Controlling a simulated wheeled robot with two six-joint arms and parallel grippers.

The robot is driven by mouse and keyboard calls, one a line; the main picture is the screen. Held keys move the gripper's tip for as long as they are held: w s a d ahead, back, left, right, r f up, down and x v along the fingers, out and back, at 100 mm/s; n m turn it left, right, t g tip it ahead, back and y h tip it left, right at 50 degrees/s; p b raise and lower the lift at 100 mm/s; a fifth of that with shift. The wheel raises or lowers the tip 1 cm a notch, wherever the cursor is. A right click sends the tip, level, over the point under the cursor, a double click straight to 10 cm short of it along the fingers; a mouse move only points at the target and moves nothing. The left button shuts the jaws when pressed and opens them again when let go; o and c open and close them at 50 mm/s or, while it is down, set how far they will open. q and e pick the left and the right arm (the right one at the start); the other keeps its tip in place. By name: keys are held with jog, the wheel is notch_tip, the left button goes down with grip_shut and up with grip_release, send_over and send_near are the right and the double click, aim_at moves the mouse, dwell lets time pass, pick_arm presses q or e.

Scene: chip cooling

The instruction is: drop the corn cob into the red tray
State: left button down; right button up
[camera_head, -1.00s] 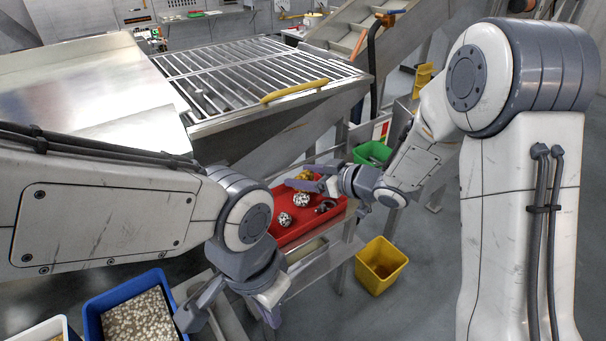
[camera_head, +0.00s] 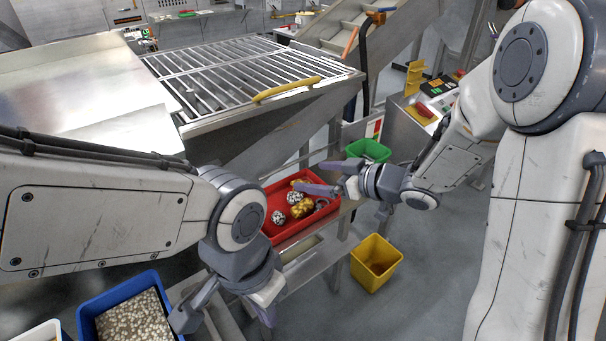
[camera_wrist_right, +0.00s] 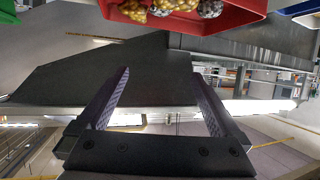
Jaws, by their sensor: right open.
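The red tray (camera_head: 278,236) sits on a metal stand in the middle of the head view. Its underside and wall show at the top of the right wrist view (camera_wrist_right: 245,14). A golden, knobbly corn cob (camera_head: 302,209) lies in the tray; golden lumps also show over the tray's edge in the right wrist view (camera_wrist_right: 132,10). My right gripper (camera_head: 310,178) is at the tray's back right side, open and empty between its fingers (camera_wrist_right: 160,75). My left gripper (camera_head: 228,312) is open and empty, in front of the tray near the blue bin.
Black-and-white balls (camera_head: 278,217) lie in the tray. A blue bin (camera_head: 92,322) of pale pieces stands front left, a yellow bin (camera_head: 375,262) on the floor at right, a green bin (camera_head: 368,150) behind. A slatted metal table (camera_head: 240,70) fills the back.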

jog(key=v, duration=0.4)
dwell(0.3)
jog(key=s+a+f+m+g+h, duration=0.1)
jog(key=s+g+h, duration=0.3)
jog(key=s, duration=0.9)
jog(key=s+a+f+m+g+h, duration=0.1)
jog(key=s+g+h, duration=0.3)
jog(key=s, duration=0.9)
jog(key=shift+a+f+m+g+h, duration=0.3)
jog(key=shift+a+f+m+h, duration=0.1)
jog(key=shift+f+h, duration=0.35)
